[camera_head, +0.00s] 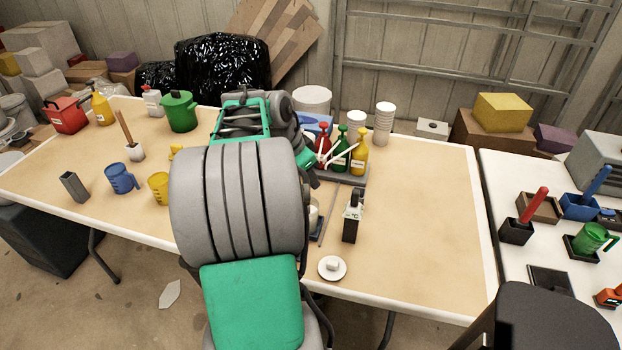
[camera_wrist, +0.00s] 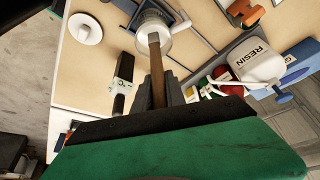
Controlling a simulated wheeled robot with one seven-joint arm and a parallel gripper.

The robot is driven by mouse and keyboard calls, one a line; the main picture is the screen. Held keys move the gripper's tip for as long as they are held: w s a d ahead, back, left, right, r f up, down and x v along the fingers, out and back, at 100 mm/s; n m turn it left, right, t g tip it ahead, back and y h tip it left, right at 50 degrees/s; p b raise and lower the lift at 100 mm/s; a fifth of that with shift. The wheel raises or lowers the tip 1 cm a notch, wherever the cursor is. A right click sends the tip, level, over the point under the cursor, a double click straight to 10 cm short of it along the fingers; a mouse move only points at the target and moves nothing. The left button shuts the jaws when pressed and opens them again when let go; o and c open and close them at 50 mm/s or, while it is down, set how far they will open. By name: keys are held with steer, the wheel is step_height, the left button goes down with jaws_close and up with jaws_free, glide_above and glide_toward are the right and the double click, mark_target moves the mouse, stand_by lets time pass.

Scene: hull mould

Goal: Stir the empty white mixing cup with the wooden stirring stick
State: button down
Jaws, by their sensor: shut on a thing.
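My gripper (camera_wrist: 158,88) is shut on the wooden stirring stick (camera_wrist: 156,62), seen in the wrist view. The stick extends from between the dark fingers to the white mixing cup (camera_wrist: 138,20). Its far end overlaps the cup's opening; I cannot tell how deep it reaches or whether it touches the wall. In the head view my arm hides the gripper and the held stick. Only a small pale part of what looks like the cup (camera_head: 313,216) shows at the arm's right edge.
A black-and-white device (camera_head: 352,217) and a white round dish (camera_head: 332,268) stand right of my arm. Red, green and yellow bottles (camera_head: 360,155) stand behind. A white RESIN container (camera_wrist: 250,62) shows in the wrist view. The table's right part (camera_head: 430,220) is clear.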

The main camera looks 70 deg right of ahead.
step_height(320, 180, up, 9)
steer(key=p, duration=0.7)
steer(key=shift+r, duration=0.1)
stand_by(0.4)
step_height(320, 180, up, 3)
steer(key=shift+p, duration=1.1)
